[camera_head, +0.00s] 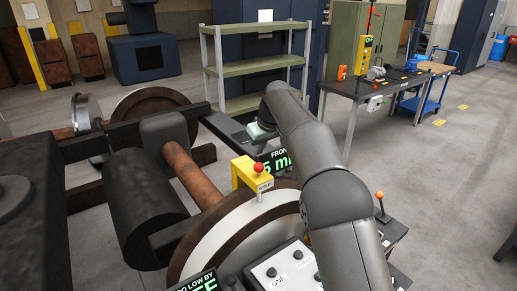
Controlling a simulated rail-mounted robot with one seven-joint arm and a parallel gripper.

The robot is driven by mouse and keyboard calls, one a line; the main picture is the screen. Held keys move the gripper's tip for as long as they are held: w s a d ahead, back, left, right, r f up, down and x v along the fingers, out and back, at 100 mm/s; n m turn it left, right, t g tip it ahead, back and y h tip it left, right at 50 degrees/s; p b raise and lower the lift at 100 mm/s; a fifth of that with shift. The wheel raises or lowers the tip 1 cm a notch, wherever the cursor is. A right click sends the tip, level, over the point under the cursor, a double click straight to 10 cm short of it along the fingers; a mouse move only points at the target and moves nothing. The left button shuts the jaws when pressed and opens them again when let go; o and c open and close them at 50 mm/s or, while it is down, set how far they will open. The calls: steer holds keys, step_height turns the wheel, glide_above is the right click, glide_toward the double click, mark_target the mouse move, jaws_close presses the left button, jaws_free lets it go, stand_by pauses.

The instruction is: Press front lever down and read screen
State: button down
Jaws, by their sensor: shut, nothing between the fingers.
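A black screen (272,162) with green text shows left of my arm. It reads "FRON…" above "5 mm"; my arm covers its right part. A second screen (199,286) at the bottom edge is cut off and reads "…O LOW BY". A lever with an orange knob (380,196) stands upright right of my arm; I cannot tell whether it is the front lever. A yellow bracket (245,175) has a red knob (258,168) and a small label. My grey arm reaches up and away across the middle. Its fingers are hidden, so their place relative to the levers does not show.
The railcar's wheels and axle (182,166) fill the left. A white button panel (285,268) stands at bottom centre. Behind are a green shelf rack (258,67) and a workbench (352,88) with a yellow box (366,50). Open floor lies at right.

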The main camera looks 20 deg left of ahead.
step_height(320, 180, up, 4)
steer(key=p, duration=0.3)
stand_by(0.4)
steer(key=s+d+r+m+h, duration=0.1)
steer(key=s+d+m, duration=0.3)
steer(key=d, duration=0.8)
steer(key=s+d+r+m+h, duration=0.1)
steer(key=s+d+r+m, duration=0.1)
steer(key=s+d, duration=0.75)
steer(key=s+d+f+m, duration=0.1)
steer(key=s+d+f, duration=0.3)
steer(key=s+d, duration=0.2)
steer(key=s+d+f+m+g+h+b, duration=0.1)
steer(key=s+d+f, duration=0.3)
steer(key=s, duration=0.7)
steer(key=s+d+f+m, duration=0.3)
steer(key=s+d+f, duration=0.1)
steer(key=s+d, duration=0.4)
steer(key=shift+s+d+g+h, duration=0.3)
steer(key=shift+s+h, duration=0.1)
steer(key=shift+s, duration=0.25)
